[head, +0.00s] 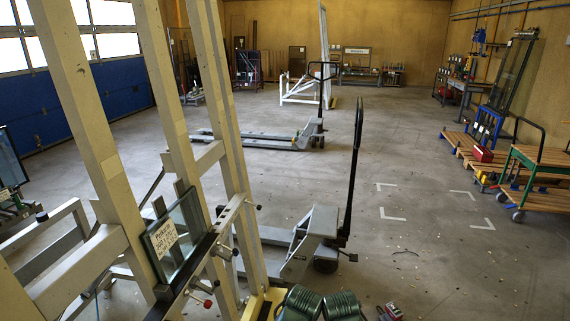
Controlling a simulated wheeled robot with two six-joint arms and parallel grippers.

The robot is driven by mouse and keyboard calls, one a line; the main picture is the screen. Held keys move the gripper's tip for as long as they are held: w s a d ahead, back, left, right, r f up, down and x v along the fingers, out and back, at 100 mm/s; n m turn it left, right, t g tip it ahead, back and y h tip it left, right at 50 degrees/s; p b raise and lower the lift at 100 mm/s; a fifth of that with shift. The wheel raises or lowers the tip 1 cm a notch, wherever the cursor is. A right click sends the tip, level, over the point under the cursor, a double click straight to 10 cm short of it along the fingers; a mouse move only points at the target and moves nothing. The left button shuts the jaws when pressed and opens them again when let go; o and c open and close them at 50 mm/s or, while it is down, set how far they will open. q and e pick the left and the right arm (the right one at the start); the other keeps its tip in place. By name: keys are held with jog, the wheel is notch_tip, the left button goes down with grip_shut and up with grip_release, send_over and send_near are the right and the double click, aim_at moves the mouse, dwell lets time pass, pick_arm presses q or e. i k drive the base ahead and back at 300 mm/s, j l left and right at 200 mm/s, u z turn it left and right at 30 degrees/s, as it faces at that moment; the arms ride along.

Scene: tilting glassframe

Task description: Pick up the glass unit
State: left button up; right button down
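The glass unit (187,228) is a small, dark-edged pane with a pale handwritten label that I cannot read for certain. It leans against the cream uprights of the tilting frame (103,165) at the left of the head view. Its lower edge is at a dark ledge (187,277) running across the frame. Neither of my grippers shows in this view, and nothing is seen touching the glass.
A grey pallet truck (318,228) stands right behind the frame, with another (285,138) farther back. Green ribbed objects (343,306) lie at the bottom edge. A green-framed cart (540,160) stands at the right. The floor at centre right, with white corner marks, is mostly clear.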

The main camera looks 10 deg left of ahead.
aim_at(169, 243)
jog(key=i+l, duration=0.2)
jog(key=i, duration=0.2)
jog(key=i+l, duration=0.15)
jog(key=i, duration=0.2)
jog(key=i+l, duration=0.2)
jog(key=i, duration=0.2)
jog(key=i+l+u, duration=0.3)
jog(key=i+u, duration=0.15)
jog(key=u, duration=0.8)
